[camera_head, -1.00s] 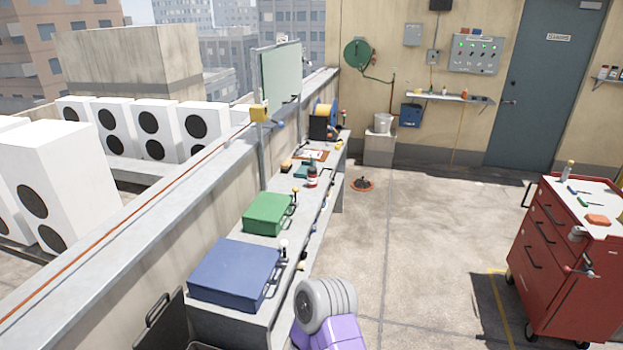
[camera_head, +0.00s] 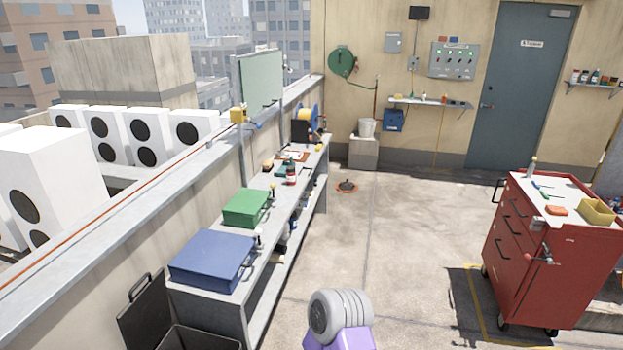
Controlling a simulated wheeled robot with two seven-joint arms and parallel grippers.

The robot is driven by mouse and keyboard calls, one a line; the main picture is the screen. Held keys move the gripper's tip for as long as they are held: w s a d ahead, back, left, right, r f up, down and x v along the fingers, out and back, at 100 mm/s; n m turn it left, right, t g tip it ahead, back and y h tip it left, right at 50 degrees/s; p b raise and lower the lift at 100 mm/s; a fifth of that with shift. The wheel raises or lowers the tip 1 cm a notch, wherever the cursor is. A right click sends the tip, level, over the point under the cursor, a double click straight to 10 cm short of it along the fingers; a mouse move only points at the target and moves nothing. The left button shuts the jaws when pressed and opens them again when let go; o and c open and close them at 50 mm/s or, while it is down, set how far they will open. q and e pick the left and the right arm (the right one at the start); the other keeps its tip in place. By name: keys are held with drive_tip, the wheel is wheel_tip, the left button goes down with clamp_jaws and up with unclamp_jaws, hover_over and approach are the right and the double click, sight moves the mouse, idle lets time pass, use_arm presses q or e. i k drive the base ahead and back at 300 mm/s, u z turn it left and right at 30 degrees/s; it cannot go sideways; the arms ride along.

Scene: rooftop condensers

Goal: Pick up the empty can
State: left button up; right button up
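I cannot make out for sure which thing is the empty can. A small grey cylinder-like item (camera_head: 538,223) sits at the near left edge of the red tool cart's top, too small to identify. Small containers (camera_head: 597,77) stand on the wall shelf at the far right, also too small to tell apart. Neither of my grippers is in view; only a grey and purple part of my own arm shows at the bottom centre.
The red cart (camera_head: 565,275) stands at the right. The grey bench (camera_head: 262,273) along the left wall holds a blue case (camera_head: 212,259) and a green case (camera_head: 246,207). An open dark bin (camera_head: 200,338) is at bottom left.

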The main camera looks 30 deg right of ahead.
sight(291, 173)
drive_tip(key=z, duration=1.8)
drive_tip(key=i, duration=3)
drive_tip(key=u, duration=1.6)
